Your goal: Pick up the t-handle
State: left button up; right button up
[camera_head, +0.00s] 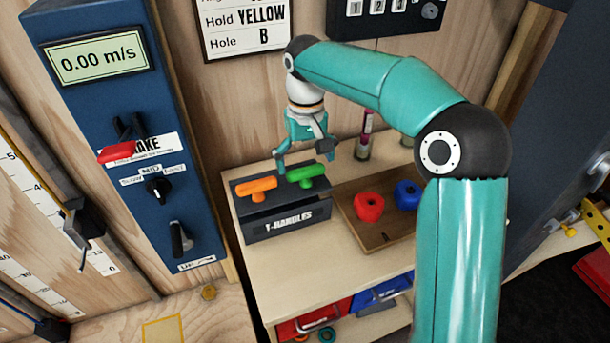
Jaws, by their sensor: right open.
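Two t-handles stand in a dark holder (262,228) labelled "T-HANDLES" on the wooden shelf. The orange t-handle (256,188) is on the left and the green t-handle (306,174) is on the right. My right gripper (304,161) points down just above and behind the green t-handle. Its fingers are spread and nothing shows between them. I cannot tell whether a finger touches the green handle. The lower stems of both handles are hidden in the holder. My left gripper is not in view.
A wooden tray (378,240) with a red hold (369,207) and a blue hold (407,195) lies right of the holder. A blue control panel (100,100) rises at left. My right arm spans the right side. The shelf's front is clear.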

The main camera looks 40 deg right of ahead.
jog(key=shift+f, duration=1.4)
jog(key=shift+w, duration=0.1)
jog(key=c, duration=1)
jog(key=shift+c, duration=0.2)
jog(key=shift+r, duration=0.1)
jog(key=shift+r, duration=0.8)
notch_tip(320, 180, up, 18)
jog(key=p, duration=0.5)
jog(key=shift+r, duration=0.15)
